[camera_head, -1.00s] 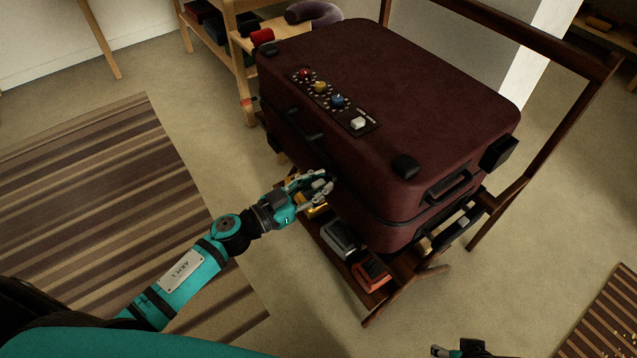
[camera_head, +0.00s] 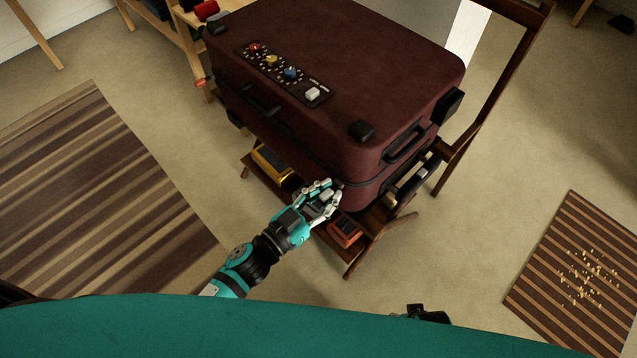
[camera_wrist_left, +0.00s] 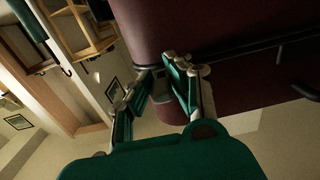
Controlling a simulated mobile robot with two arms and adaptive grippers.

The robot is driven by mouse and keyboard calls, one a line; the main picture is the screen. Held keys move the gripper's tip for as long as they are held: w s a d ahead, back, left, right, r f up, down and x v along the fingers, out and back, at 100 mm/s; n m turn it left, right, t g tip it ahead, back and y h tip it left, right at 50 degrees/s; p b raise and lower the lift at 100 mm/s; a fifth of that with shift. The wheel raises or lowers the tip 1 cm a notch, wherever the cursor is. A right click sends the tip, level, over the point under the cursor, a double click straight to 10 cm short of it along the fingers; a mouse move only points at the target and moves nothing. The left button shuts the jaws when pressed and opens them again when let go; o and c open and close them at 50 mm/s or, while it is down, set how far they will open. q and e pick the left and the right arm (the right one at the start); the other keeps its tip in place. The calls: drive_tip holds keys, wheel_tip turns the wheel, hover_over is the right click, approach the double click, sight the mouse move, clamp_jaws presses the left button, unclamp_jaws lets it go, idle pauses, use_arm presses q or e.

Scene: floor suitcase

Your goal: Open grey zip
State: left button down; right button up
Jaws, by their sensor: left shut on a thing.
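The dark red suitcase (camera_head: 375,55) lies flat and closed on a wooden rack, with a seam around its side. My left gripper (camera_head: 328,196) is at the suitcase's near corner, at seam height. In the left wrist view its fingers (camera_wrist_left: 168,97) are shut around a small grey piece, the grey zip (camera_wrist_left: 176,100), beside the suitcase wall (camera_wrist_left: 225,30). The fingers hide most of the zip. A small dark part at the bottom of the head view appears to be my right gripper (camera_head: 425,313); its fingers cannot be made out.
The suitcase top carries a panel (camera_head: 280,72) with red, yellow and blue knobs and a white button. Under it, the rack shelf (camera_head: 352,258) holds a yellow item (camera_head: 270,160) and an orange item (camera_head: 345,232). Striped rugs lie left (camera_head: 90,190) and right (camera_head: 540,240).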

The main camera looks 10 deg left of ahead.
use_arm(q)
drive_tip(key=shift+s+d+f, duration=0.1)
drive_tip(key=shift+s+d, duration=0.1)
drive_tip(key=c, duration=1.2)
unclamp_jaws()
drive_tip(key=shift+s+a, duration=0.15)
drive_tip(key=shift+a, duration=0.05)
drive_tip(key=v, duration=1.1)
drive_tip(key=shift+s+a, duration=0.2)
drive_tip(key=shift+s, duration=0.05)
